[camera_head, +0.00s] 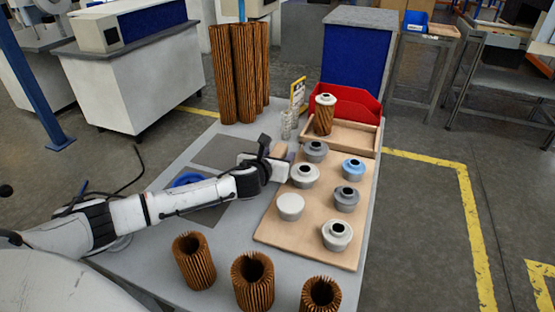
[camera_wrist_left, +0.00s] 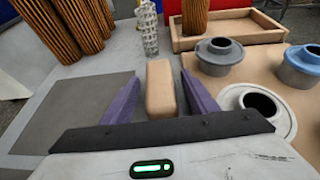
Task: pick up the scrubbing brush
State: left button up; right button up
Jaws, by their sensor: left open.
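The scrubbing brush shows as a tan, rounded block (camera_wrist_left: 161,88) on the grey table, between the two purple fingers of my left gripper (camera_wrist_left: 161,98) in the wrist view. A gap shows on both sides of it, so the fingers do not seem to touch it. In the head view the tan block (camera_head: 281,149) lies at the end of my left gripper (camera_head: 277,160), partly hidden by it. My left gripper is open. Bristles are not visible. My right gripper is in neither view.
A wooden board (camera_head: 349,257) with several grey, white and blue caps lies right of the gripper. A grey patterned cylinder (camera_wrist_left: 148,28) stands just beyond the brush. A wooden tray (camera_head: 356,148), red bin (camera_head: 350,100) and tall brown filters (camera_head: 222,75) stand behind; short filters (camera_head: 194,262) stand in front.

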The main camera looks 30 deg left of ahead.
pick_arm(q)
jog(key=shift+w, duration=0.15)
jog(key=c, duration=1.3)
